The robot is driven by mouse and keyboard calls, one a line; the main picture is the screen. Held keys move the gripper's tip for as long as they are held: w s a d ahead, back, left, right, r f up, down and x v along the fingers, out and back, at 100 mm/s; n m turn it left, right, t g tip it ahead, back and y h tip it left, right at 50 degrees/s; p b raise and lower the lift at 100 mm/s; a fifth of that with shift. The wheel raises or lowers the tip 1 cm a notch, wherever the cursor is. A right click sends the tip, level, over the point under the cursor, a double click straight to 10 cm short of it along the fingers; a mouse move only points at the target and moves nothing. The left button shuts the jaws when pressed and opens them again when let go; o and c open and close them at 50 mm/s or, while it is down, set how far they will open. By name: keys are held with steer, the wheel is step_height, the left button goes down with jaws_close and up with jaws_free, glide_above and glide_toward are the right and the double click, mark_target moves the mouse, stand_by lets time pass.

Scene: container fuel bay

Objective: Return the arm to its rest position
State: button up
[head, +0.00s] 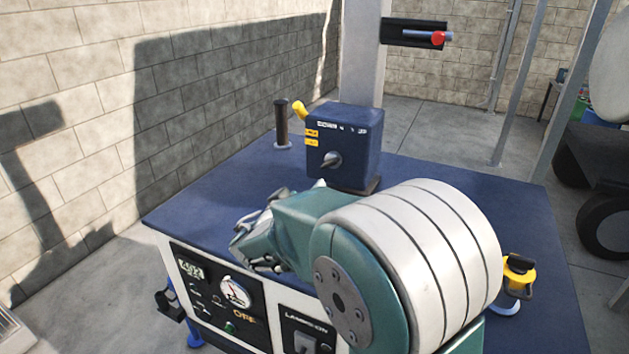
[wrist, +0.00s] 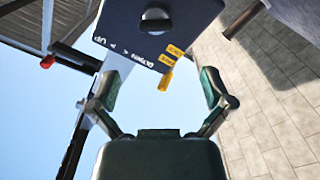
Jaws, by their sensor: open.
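My arm is folded low over the blue-topped bench (head: 215,215) in the head view. Its large white and green joint fills the lower middle. My gripper (head: 252,245) is near the bench's front edge, in front of and left of the dark blue box (head: 345,150) with a grey knob. In the wrist view my gripper (wrist: 157,75) has its two green fingers spread with nothing between them. The blue box (wrist: 150,30) shows upside down beyond the fingertips, apart from them.
A front panel (head: 235,300) with a gauge and switches is partly hidden by my arm. A dark upright post (head: 281,124) and a yellow-handled part (head: 300,110) stand near the box. A grey column (head: 362,60) rises behind it. A yellow-and-black item (head: 518,275) sits at right. A block wall (head: 70,120) stands left.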

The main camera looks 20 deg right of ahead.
steer(key=shift+s+a, duration=0.15)
stand_by(0.3)
steer(key=s+d+f+m+g+y, duration=0.1)
steer(key=s+d+g+y, duration=0.2)
steer(key=s, duration=0.6)
steer(key=s+d+g, duration=0.3)
steer(key=s+g, duration=0.2)
steer(key=s, duration=0.4)
steer(key=s+a+f+n+y, duration=0.2)
steer(key=s+a+y, duration=0.7)
steer(key=s+a, duration=0.1)
steer(key=shift+s+a+n+t+y, duration=0.15)
steer(key=shift+s+n+t+y, duration=0.25)
steer(key=shift+s, duration=0.45)
